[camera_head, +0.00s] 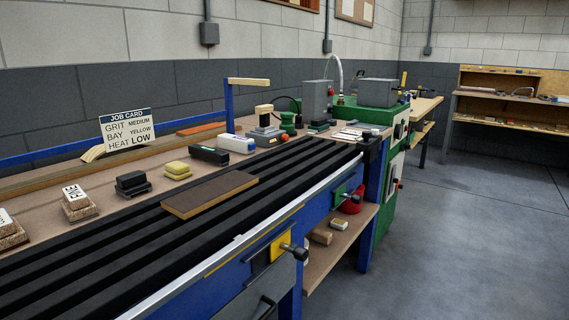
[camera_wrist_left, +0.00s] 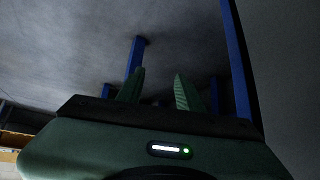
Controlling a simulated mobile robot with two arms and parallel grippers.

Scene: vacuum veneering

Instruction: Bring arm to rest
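My left gripper (camera_wrist_left: 158,80) shows in the left wrist view. Its two green fingers stand apart with nothing between them. Beyond the fingers are blue posts (camera_wrist_left: 232,60) and a dim grey surface. Neither of my arms shows in the head view. My right gripper is in neither view.
In the head view a long blue bench (camera_head: 228,278) with black slats holds a flat brown board (camera_head: 208,193). Blocks, sanding tools and a job card (camera_head: 124,130) stand along its back. A green machine (camera_head: 385,220) stands at the far end. The grey floor (camera_head: 470,240) at right is clear.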

